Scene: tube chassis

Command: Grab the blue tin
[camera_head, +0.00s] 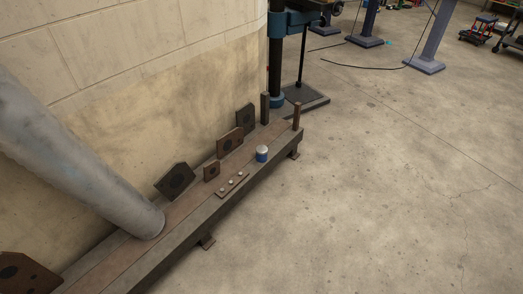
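A small blue tin (262,154) with a whitish top stands upright on a long, low bench (190,205) of wood and metal along the wall. It is near the bench's front edge, toward the far end. Neither of my grippers shows in the head view, and nothing is touching the tin.
A thick grey tube (75,160) slants down onto the bench at the left. Dark plates with holes (230,143) and a strip with pale knobs (232,184) are near the tin. A blue and black machine (290,50) stands behind. The concrete floor (380,190) at the right is clear.

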